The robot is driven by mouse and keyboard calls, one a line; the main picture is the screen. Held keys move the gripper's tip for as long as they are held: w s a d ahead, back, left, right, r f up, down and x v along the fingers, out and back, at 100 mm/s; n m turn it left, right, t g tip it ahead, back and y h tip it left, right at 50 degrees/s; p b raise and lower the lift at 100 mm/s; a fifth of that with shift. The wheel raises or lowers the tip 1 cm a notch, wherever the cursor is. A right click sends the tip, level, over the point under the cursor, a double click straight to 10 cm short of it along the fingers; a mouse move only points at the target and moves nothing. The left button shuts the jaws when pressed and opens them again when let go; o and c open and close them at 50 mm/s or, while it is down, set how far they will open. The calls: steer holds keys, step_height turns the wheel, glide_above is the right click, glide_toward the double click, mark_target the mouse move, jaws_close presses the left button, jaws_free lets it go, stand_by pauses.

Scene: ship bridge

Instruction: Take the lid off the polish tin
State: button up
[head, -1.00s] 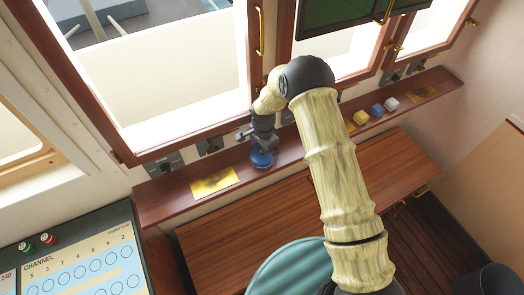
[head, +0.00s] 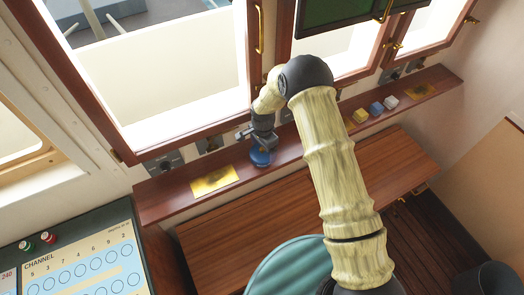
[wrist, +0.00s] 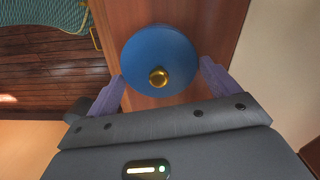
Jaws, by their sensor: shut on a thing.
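The polish tin (head: 261,158) stands on the reddish wooden ledge below the window, just right of a brass plate. In the wrist view its round blue lid (wrist: 160,40) has a gold knob in the middle. My gripper (head: 262,146) is above the tin in the head view. In the wrist view my gripper (wrist: 161,74) has one purple finger at each side of the lid's near edge, shut on it. The tin's body is hidden under the lid in the wrist view, so I cannot tell whether lid and body are apart.
The ledge (head: 300,148) is narrow, with the window frame behind it. A brass plate (head: 214,181) lies left of the tin. A yellow block (head: 361,116), a blue block (head: 376,108) and a white block (head: 391,102) sit farther right. A wooden cabinet top (head: 240,215) is below.

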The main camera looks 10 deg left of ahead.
steer(key=shift+r+b, duration=0.1)
steer(key=shift+b, duration=0.4)
steer(key=shift+s+d+r+b, duration=0.1)
steer(key=shift+s+r+b, duration=0.05)
steer(key=shift+b, duration=0.25)
step_height(320, 180, up, 6)
steer(key=b, duration=0.3)
steer(key=shift+s+r+b, duration=0.1)
steer(key=shift+r+b, duration=0.15)
steer(key=shift+b, duration=0.05)
steer(key=s+d+b, duration=0.7)
steer(key=s+d, duration=0.5)
steer(key=s, duration=0.3)
steer(key=shift+s, duration=0.25)
